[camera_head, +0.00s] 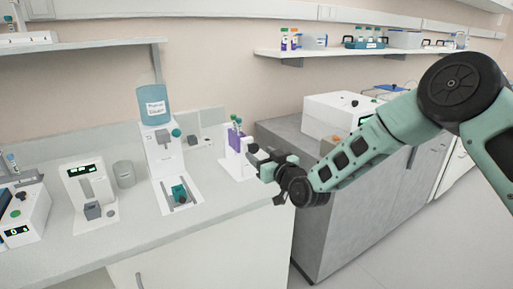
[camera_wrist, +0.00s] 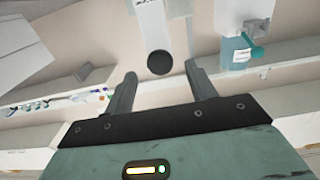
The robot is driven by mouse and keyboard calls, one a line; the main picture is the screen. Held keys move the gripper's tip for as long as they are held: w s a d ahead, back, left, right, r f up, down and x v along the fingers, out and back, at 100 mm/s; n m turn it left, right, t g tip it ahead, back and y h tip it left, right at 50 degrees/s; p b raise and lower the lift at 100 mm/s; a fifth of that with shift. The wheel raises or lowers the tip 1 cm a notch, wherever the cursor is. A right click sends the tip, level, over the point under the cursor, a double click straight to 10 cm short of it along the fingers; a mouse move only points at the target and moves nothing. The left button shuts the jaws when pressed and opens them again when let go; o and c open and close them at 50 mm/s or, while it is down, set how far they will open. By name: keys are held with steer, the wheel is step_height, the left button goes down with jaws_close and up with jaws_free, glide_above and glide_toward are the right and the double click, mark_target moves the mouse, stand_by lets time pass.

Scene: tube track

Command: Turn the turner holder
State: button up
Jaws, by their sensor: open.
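A white stand with a purple part and green knobs (camera_head: 237,157) stands on the counter's right end in the head view; it seems to be the turner holder. A dark round knob (camera_wrist: 160,62) on a white upright piece (camera_wrist: 153,25) shows in the wrist view, seemingly part of this stand. My gripper (camera_head: 263,161) is beside the stand's right side. In the wrist view my gripper (camera_wrist: 164,75) is open, with the knob just ahead of and between its fingertips. Nothing is in its grip. Whether a finger touches the knob I cannot tell.
A dispenser with a blue bottle (camera_head: 153,105) stands left of the stand and shows in the wrist view (camera_wrist: 236,50). A white device (camera_head: 88,190) and a grey cup (camera_head: 124,174) stand further left. A grey cabinet (camera_head: 330,225) is at the right. The counter front (camera_head: 225,218) is clear.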

mark_target(255, 149)
steer(key=shift+p+x, duration=0.3)
steer(key=shift+x, duration=1.5)
steer(key=c, duration=1)
